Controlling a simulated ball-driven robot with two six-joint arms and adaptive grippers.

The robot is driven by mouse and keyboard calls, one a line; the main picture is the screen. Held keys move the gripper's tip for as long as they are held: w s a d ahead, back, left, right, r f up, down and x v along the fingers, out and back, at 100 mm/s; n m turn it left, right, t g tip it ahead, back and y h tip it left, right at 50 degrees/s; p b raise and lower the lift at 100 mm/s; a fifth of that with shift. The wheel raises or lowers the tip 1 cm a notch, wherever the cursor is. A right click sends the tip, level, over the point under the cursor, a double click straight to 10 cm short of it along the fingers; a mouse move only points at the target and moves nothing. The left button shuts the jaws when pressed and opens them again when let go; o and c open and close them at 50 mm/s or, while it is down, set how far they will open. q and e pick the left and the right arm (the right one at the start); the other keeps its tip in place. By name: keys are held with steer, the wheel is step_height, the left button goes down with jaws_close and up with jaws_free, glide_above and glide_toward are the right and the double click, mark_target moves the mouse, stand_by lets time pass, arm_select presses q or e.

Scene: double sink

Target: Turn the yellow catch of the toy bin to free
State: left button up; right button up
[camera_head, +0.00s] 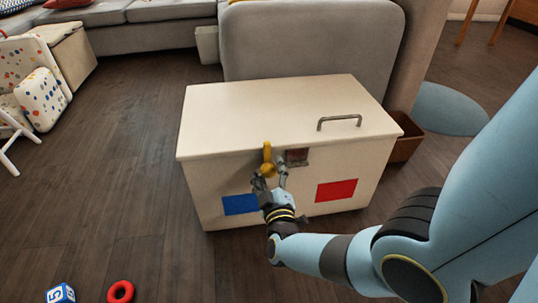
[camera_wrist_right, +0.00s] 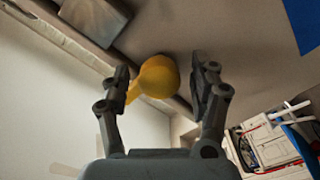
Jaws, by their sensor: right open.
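The toy bin (camera_head: 265,112) is a cream box with its lid down and a metal handle on top. Its yellow catch (camera_head: 267,157) is at the upper front edge, with the narrow part pointing upward in the head view. My right gripper (camera_head: 270,176) is at the catch. In the right wrist view the yellow catch (camera_wrist_right: 158,76) lies between the two open fingers (camera_wrist_right: 163,85), and I see a gap by the right finger. Whether the left finger touches it I cannot tell. My left gripper is not in view.
A blue square (camera_head: 240,204) and a red square (camera_head: 336,190) mark the bin's front. A metal plate (camera_head: 297,157) is right of the catch. A red ring (camera_head: 120,291) and a letter block (camera_head: 60,293) lie on the floor. A grey sofa (camera_head: 312,45) stands behind.

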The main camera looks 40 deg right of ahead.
steer(key=v, duration=1.1)
steer(key=shift+s, duration=0.2)
